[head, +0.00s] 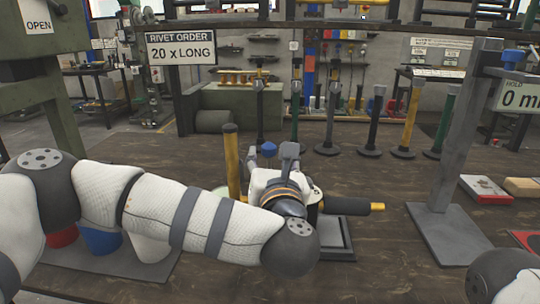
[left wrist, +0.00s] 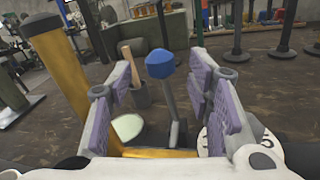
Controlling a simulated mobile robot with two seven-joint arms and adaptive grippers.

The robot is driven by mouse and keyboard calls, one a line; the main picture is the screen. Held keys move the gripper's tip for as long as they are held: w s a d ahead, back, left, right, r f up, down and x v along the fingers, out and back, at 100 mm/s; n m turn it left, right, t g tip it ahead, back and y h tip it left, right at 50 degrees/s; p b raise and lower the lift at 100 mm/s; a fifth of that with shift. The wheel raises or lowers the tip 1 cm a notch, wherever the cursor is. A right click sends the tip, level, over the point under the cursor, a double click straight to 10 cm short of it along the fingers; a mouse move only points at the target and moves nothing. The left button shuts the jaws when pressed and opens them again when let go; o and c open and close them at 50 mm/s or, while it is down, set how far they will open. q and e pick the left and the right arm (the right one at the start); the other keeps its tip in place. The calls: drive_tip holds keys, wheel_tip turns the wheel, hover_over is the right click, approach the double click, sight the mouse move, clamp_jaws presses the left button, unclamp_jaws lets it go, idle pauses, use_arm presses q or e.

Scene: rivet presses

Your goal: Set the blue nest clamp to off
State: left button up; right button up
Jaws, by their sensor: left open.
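In the left wrist view the blue knob (left wrist: 160,64) tops a grey lever that stands nearly upright. My left gripper (head: 271,153) is open, with its fingers on either side of the lever. In the left wrist view the purple-padded fingers (left wrist: 165,95) appear apart from the knob. The lever's base is partly hidden, and any off marking cannot be seen. My right gripper is out of view.
A yellow post (head: 232,160) stands close left of my gripper, and a yellow-ended bar (head: 350,207) sticks out right. A white numbered dial (left wrist: 218,140) is partly hidden by the right finger. Several upright levers stand behind. A grey stand (head: 455,150) is at right.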

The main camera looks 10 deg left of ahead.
use_arm(q)
drive_tip(key=shift+w+a, duration=0.15)
drive_tip(key=shift+w, duration=0.55)
drive_tip(key=shift+w+a, duration=0.1)
drive_tip(key=shift+w, duration=0.6)
clamp_jaws()
